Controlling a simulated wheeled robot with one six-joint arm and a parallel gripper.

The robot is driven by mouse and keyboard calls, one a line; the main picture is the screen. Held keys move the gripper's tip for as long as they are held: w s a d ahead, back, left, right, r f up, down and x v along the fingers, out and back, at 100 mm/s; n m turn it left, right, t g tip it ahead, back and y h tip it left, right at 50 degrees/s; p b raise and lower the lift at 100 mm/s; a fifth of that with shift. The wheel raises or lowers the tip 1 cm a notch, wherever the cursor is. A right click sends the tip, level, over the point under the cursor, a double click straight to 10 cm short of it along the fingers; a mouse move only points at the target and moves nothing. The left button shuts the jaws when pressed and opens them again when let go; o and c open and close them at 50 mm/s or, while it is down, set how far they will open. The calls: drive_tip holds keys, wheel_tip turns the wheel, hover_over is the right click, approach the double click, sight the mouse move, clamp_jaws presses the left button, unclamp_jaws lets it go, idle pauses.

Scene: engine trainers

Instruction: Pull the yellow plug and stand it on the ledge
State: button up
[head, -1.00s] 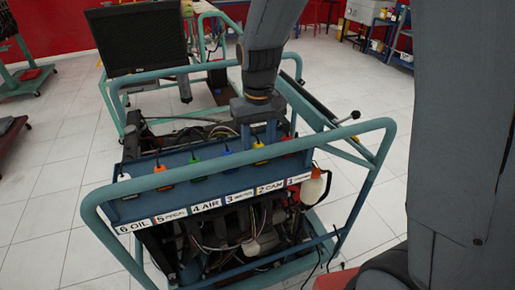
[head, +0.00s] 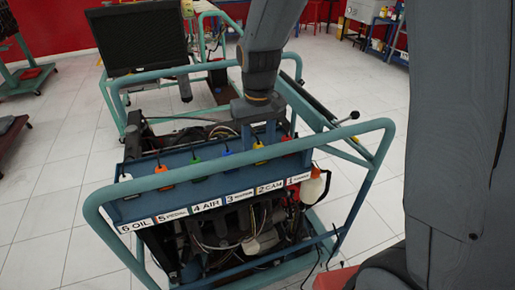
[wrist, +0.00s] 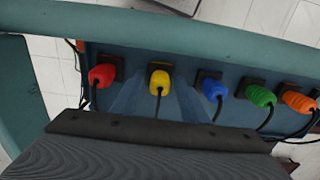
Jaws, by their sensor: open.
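The yellow plug (head: 260,146) sits in its black square socket on the blue panel, above the "2 CAM" label. In the wrist view the yellow plug (wrist: 160,82) hangs with a dark cable below it. My gripper (head: 264,130) is over the panel, close to the yellow plug. In the wrist view the bluish, see-through-looking fingers of my gripper (wrist: 160,98) lie on either side of the plug, open; whether they touch it I cannot tell. The blue ledge (head: 145,207) runs along the panel below the plugs, above the number labels.
A red plug (wrist: 102,75) is left of the yellow one in the wrist view, and a blue plug (wrist: 214,89) is right. Green (wrist: 261,96) and orange (wrist: 298,102) plugs follow. A teal tube rail (head: 235,180) crosses in front of the panel. An engine with cables lies below.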

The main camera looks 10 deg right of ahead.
sight(259, 143)
clamp_jaws()
drive_tip(key=shift+r, duration=0.15)
drive_tip(key=shift+r+p, duration=2.8)
drive_tip(key=shift+r, duration=0.05)
